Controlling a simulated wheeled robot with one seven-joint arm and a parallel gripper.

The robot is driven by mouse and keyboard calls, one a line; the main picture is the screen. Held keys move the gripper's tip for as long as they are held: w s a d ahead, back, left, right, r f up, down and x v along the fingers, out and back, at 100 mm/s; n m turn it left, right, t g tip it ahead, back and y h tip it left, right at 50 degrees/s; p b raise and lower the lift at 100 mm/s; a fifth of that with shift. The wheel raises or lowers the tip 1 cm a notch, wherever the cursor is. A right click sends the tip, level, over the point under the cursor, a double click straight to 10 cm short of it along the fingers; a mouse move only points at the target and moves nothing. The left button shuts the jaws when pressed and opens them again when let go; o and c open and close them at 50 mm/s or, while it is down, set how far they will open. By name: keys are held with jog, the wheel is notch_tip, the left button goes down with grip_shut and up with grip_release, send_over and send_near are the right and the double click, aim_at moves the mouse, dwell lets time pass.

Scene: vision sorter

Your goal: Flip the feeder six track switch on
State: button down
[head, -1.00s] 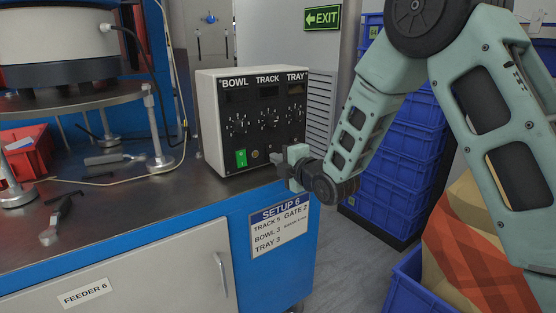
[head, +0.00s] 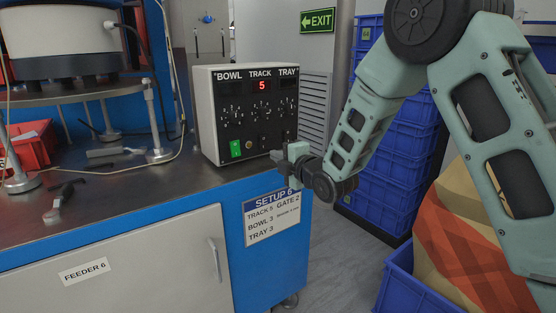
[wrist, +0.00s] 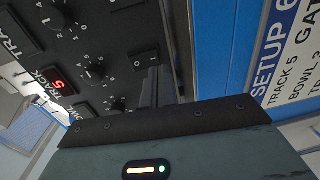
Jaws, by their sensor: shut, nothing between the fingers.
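The feeder control box (head: 207,115) stands on the bench, white with a black front panel marked BOWL, TRACK and TRAY. The TRACK display (head: 262,86) is lit with a red 5, which also shows in the wrist view (wrist: 57,85). The TRACK knob (wrist: 95,72) is between that display and a black rocker switch (wrist: 144,63), which lines up with the TRACK column. My gripper (head: 279,157) is shut and empty at the panel's lower right. Its dark fingers (wrist: 156,86) are beside the rocker switch; I cannot tell whether they touch it.
A lit green switch (head: 236,149) is at the panel's lower left. A SETUP 6 card (head: 272,216) hangs on the blue bench end, reading track 5, bowl 3, tray 3, gate 2. Loose tools (head: 60,194) lie on the bench. Blue crates (head: 402,150) are stacked at right.

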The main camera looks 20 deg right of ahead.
jog(key=f+p+v, duration=0.1)
jog(key=f+v, duration=0.1)
jog(key=v, duration=0.7)
jog(key=shift+s+d, duration=0.2)
jog(key=shift+s, duration=0.2)
